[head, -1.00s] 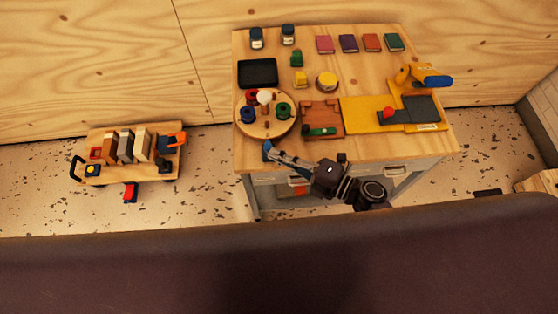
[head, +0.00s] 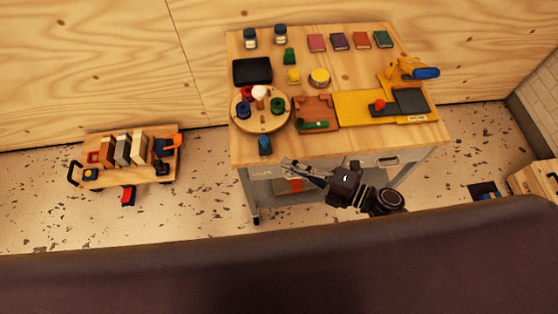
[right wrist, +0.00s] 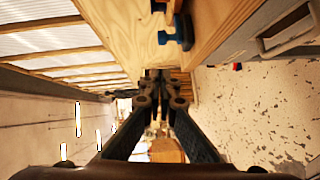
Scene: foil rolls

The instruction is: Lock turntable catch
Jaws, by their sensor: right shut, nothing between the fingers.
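The round wooden turntable (head: 262,122) sits at the left of the tabletop, with red, blue and green foil rolls and a white-topped centre post on it. A small blue catch (head: 265,144) stands at the table's front edge just below the turntable. A blue piece, likely the same catch, shows near the top of the right wrist view (right wrist: 177,32). My right gripper (head: 284,162) is shut and empty, a little to the right of the catch and in front of the table edge, apart from it. The catch's exact position is too small to read. My left gripper is not in view.
A green-handled tool (head: 313,125) lies by a brown block, beside a yellow board (head: 362,107). A black tray (head: 260,71), jars and several coloured books fill the back of the table. A low wooden cart (head: 128,177) stands on the floor at the left. Floor in between is clear.

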